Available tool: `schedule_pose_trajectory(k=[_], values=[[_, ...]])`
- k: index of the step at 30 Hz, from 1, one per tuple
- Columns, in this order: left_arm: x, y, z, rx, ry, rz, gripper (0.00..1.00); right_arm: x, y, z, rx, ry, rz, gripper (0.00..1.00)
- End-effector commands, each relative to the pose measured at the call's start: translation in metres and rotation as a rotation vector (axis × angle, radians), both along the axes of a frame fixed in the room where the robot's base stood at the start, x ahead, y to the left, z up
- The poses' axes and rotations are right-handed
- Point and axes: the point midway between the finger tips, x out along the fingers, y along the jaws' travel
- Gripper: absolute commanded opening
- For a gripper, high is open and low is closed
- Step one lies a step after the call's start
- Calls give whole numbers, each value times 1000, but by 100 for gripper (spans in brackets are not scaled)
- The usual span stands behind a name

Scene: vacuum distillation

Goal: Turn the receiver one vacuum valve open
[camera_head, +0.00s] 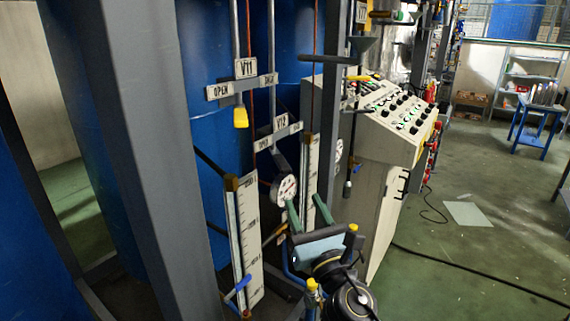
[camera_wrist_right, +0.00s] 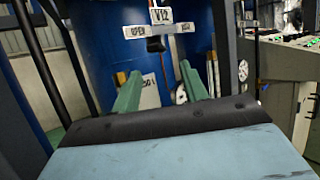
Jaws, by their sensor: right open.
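Two labelled valves are mounted on the pipes in front of the blue tanks. The V11 valve (camera_head: 241,117) has a yellow handle hanging down below a plate marked OPEN at its left. The V12 valve label (camera_head: 280,122) is lower and to the right, and also shows in the right wrist view (camera_wrist_right: 161,16) above a short dark handle (camera_wrist_right: 155,44). No label tells which one is the receiver one vacuum valve. My right gripper (camera_head: 308,211) is below V12, its green fingers apart and nothing between them. In the wrist view the fingers (camera_wrist_right: 160,90) point toward the V12 plate. My left gripper is not seen.
White graduated scales (camera_head: 247,240) and a round gauge (camera_head: 284,190) stand close to my right gripper. A grey post (camera_head: 135,150) rises at the left. A control console (camera_head: 385,115) stands to the right, with open green floor beyond.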

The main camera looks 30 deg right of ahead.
Motion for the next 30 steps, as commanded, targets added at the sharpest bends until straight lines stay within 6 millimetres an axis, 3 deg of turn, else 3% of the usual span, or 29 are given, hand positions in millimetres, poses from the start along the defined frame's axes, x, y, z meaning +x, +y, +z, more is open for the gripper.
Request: schedule_pose_trajectory(k=[18, 24, 30], values=[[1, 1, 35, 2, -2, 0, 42, 100, -22, 44, 2, 0, 0, 44], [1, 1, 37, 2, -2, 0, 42, 115, -25, 49, 3, 0, 2, 44], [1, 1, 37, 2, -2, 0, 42, 118, -26, 49, 3, 1, 2, 44]])
